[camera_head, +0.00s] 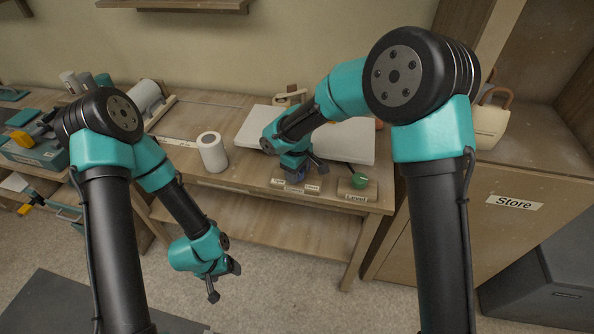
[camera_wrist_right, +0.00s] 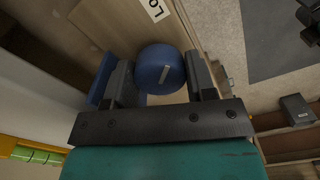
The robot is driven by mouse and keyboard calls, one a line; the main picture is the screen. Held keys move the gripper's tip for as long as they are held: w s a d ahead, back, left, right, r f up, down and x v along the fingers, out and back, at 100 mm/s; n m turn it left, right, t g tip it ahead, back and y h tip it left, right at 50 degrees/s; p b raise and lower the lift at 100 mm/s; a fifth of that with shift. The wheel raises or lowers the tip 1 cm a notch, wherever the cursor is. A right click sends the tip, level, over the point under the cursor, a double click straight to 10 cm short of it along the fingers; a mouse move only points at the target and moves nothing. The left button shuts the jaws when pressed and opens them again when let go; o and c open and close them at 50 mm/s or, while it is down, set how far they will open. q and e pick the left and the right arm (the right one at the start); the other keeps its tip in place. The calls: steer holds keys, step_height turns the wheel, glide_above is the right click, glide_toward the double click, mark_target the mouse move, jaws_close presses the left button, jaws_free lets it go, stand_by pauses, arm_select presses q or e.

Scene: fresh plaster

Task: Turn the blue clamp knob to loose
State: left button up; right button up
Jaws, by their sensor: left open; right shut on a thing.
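The blue clamp knob (camera_wrist_right: 160,68) sits between the two fingers of my right gripper (camera_wrist_right: 165,85) in the right wrist view, with a pale mark on its face. In the head view the knob (camera_head: 295,177) shows as a small blue patch at the bench's front edge, mostly hidden by my right gripper (camera_head: 303,168). My right gripper is shut on it. My left gripper (camera_head: 226,283) is open and empty, hanging low in front of the bench, well away from the knob.
Small labels (camera_head: 296,186) line the bench edge below the knob, and a "Level" block (camera_head: 356,191) with a green knob (camera_head: 359,181) is to its right. A white roll (camera_head: 212,152) stands left of my right gripper. A "Store" cabinet (camera_head: 500,230) is at the right.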

steer(key=shift+w+a, duration=0.1)
steer(key=o, duration=0.9)
steer(key=shift+r, duration=0.1)
steer(key=shift+m, duration=0.3)
